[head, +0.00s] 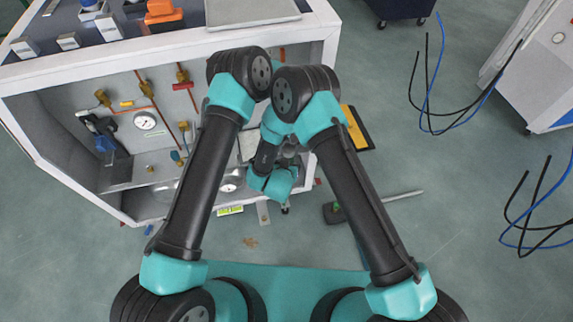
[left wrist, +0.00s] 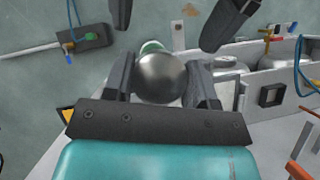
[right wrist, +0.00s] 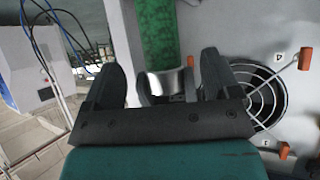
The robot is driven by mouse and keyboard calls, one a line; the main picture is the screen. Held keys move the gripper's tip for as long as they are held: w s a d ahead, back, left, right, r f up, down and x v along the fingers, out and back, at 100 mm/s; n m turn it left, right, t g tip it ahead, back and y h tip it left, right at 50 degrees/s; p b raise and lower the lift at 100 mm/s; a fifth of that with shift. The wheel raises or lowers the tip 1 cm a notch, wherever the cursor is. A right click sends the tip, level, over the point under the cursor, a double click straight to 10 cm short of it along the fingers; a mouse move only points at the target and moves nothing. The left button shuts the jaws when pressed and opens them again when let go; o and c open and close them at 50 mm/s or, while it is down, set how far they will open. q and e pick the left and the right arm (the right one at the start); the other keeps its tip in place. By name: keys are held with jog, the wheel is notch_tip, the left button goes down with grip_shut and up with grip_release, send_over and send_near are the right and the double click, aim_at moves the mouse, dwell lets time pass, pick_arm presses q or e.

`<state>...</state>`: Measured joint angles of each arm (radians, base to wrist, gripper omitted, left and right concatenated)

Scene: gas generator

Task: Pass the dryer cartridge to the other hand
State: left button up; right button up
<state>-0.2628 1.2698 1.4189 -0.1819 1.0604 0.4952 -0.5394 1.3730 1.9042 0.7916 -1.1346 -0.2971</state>
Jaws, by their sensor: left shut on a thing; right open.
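The dryer cartridge is a green cylinder with a shiny silver end. In the left wrist view its round silver end (left wrist: 162,78) sits between the fingers of my left gripper (left wrist: 160,62), which is shut on it. In the right wrist view its green body (right wrist: 159,35) stands upright, with a silver band below. My right gripper (right wrist: 160,68) is open, its fingers on either side of the cartridge with gaps. The right gripper's dark spread fingers also show at the top of the left wrist view. In the head view my arms hide most of the cartridge and both grippers.
A white-framed cabinet (head: 175,63) with a gauge (head: 144,121), valves and pipes stands at the left. A yellow-and-black item (head: 357,127) lies right of my forearms. A dark block with a rod (head: 335,212) lies on the floor. Open floor is at the right.

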jog(key=x, duration=0.5)
dwell(0.5)
jog(key=c, duration=1.2)
pick_arm(q)
jog(key=o, duration=1.5)
notch_tip(320, 180, up, 10)
jog(key=shift+r, duration=0.1)
